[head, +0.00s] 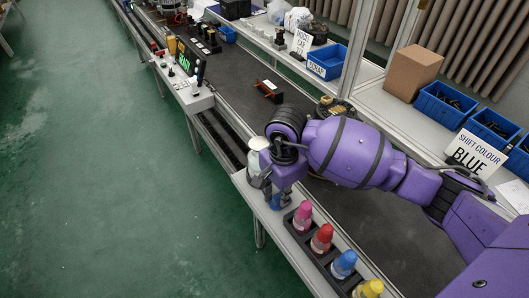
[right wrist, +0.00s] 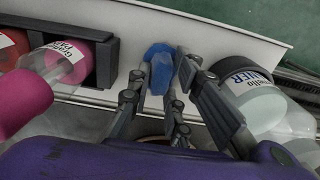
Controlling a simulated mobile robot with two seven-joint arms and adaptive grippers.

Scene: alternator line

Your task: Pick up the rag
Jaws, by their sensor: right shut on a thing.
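The rag (right wrist: 160,66) is a small crumpled blue cloth on the pale front ledge. In the head view a bit of the blue rag (head: 275,202) shows at the ledge, below my purple right arm. My right gripper (right wrist: 160,90) is shut on the rag, with a finger on each side of it. In the head view the right gripper (head: 274,194) points down at the ledge, partly hidden by its own wrist. My left gripper is in neither view.
A clear labelled bottle (right wrist: 262,105) stands close beside my right gripper. On the other side, a black rack (head: 318,262) holds pink, red, blue and yellow bottles. The dark conveyor (head: 240,88) runs behind. A "SHIFT COLOUR BLUE" sign (head: 474,152) stands at right.

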